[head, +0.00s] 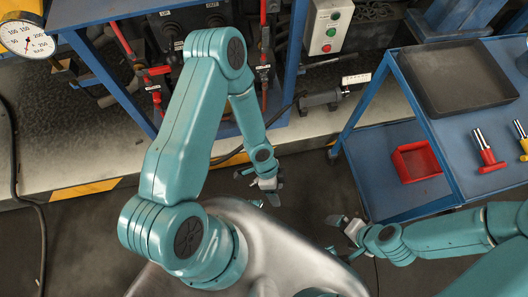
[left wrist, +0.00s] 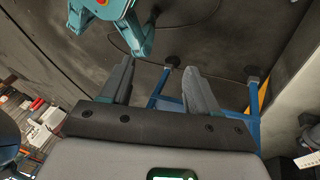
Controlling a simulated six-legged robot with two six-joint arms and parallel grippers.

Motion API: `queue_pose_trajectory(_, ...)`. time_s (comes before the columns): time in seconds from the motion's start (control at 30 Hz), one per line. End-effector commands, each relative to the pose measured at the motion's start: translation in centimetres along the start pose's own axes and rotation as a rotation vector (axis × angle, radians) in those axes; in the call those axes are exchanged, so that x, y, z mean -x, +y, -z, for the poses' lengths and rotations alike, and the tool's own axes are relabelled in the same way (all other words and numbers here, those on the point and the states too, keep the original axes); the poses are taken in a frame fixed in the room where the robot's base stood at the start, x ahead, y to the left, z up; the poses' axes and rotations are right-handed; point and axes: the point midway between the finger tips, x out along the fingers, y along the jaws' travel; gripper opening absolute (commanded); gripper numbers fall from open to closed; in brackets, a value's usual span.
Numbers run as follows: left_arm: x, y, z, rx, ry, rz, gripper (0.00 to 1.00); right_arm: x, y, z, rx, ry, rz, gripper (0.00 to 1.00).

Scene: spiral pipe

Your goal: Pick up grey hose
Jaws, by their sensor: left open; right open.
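A dark grey hose (head: 14,170) runs down the far left of the head view, along the wall base and onto the floor. I cannot tell whether this is the grey hose of the task. A thin dark hose (head: 284,112) also curves out by a grey fitting (head: 322,99) at the bench. My left gripper (head: 262,189) hangs above the floor in front of the bench, far from the left hose. Its two fingers (left wrist: 159,88) are apart and empty in the left wrist view. My right gripper (head: 343,238) is open near the cart's lower left, with nothing visible between its fingers.
A blue cart (head: 428,118) at right carries a black tray (head: 455,85), a red bin (head: 416,162) and a red-handled tool (head: 488,152). A blue frame (head: 100,72) and a gauge (head: 27,38) stand at the upper left. Open floor (head: 85,240) lies at lower left.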

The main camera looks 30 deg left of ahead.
Motion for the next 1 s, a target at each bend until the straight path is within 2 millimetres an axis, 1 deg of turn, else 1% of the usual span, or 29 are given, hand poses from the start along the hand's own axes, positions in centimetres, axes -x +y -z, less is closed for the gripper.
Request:
queue_pose_trajectory(0.03,-2.1,-1.0,-1.0,-0.101,-0.016,-0.008,0.61,-1.6,0.6,0.0,0.000,0.000,0.000,1.00)
queue_pose_trajectory(0.17,-5.4,-3.1,-3.2,-0.409,-0.069,-0.032,0.61,-3.7,1.3,0.1,0.000,0.000,0.000,1.00)
queue_pose_trajectory(0.27,-8.4,-5.3,-5.3,-0.686,-0.126,-0.051,0.61,-5.6,2.0,0.1,0.000,0.000,0.000,1.00)
queue_pose_trajectory(0.33,-10.8,-7.4,-7.1,-0.911,-0.181,-0.066,0.61,-7.3,2.6,0.2,0.000,0.000,0.000,1.00)
queue_pose_trajectory(0.37,-12.0,-8.5,-8.0,-1.017,-0.211,-0.073,0.61,-8.1,2.9,0.2,0.000,0.000,0.000,1.00)
queue_pose_trajectory(0.4,-13.6,-10.1,-9.3,-1.168,-0.255,-0.086,0.61,-9.2,3.3,0.2,0.000,0.000,0.000,1.00)
queue_pose_trajectory(0.47,-16.0,-12.9,-11.2,-1.409,-0.336,-0.110,0.61,-11.0,4.0,0.2,0.000,0.000,0.000,1.00)
queue_pose_trajectory(0.5,-17.4,-14.9,-12.5,-1.567,-0.397,-0.130,0.61,-12.1,4.3,0.2,0.000,0.000,0.000,1.00)
queue_pose_trajectory(0.6,-19.8,-19.2,-14.7,-1.902,-0.548,-0.185,0.61,-14.0,5.1,0.3,0.000,0.000,0.000,1.00)
queue_pose_trajectory(0.63,-20.3,-20.2,-15.1,-1.976,-0.586,-0.201,0.61,-14.4,5.2,0.3,0.000,0.000,0.000,1.00)
queue_pose_trajectory(0.7,-20.9,-21.9,-15.7,-2.105,-0.658,-0.232,0.61,-14.9,5.4,0.3,0.000,0.000,0.000,1.00)
queue_pose_trajectory(0.8,-21.3,-23.2,-16.1,-2.199,-0.714,-0.257,0.61,-15.3,5.5,0.3,0.000,0.000,0.000,1.00)
queue_pose_trajectory(0.87,-21.9,-23.7,-16.4,-2.217,-0.724,-0.263,0.61,-15.6,5.6,0.3,0.000,0.001,0.000,1.00)
queue_pose_trajectory(0.97,-23.7,-24.5,-17.2,-2.217,-0.723,-0.263,0.61,-16.4,5.9,0.3,0.000,0.001,0.000,1.00)
queue_pose_trajectory(1.0,-24.6,-24.9,-17.6,-2.217,-0.723,-0.262,0.61,-16.9,6.1,0.4,0.000,0.001,0.000,1.00)
